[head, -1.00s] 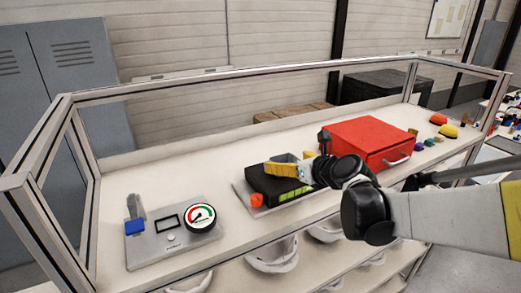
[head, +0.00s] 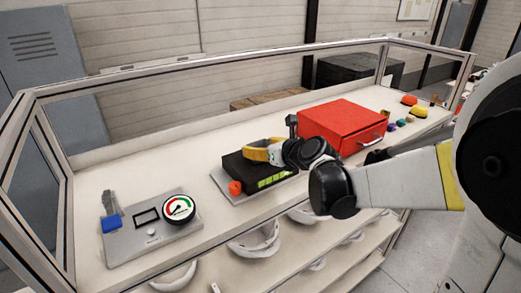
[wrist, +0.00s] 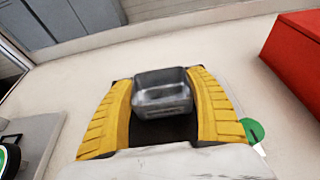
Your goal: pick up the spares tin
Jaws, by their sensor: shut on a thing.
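The spares tin, a small open-topped grey metal box (wrist: 162,100), sits between the yellow fingers of my gripper (wrist: 160,80) in the wrist view. The fingers are shut on it, one on each side. The tin looks empty inside, though its floor is dark. In the head view my gripper (head: 262,151) is over the black box with green lit panels, and its fingers mostly hide the tin. I cannot tell how far the tin is above the surface below.
The black box (head: 243,170) stands on a grey tray, with an orange-red knob (head: 235,187) at its left. A red drawer box (head: 342,124) is close on the right. A gauge panel (head: 155,232) lies at left. Bench surface (head: 180,150) behind is clear. A frame rail surrounds the bench.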

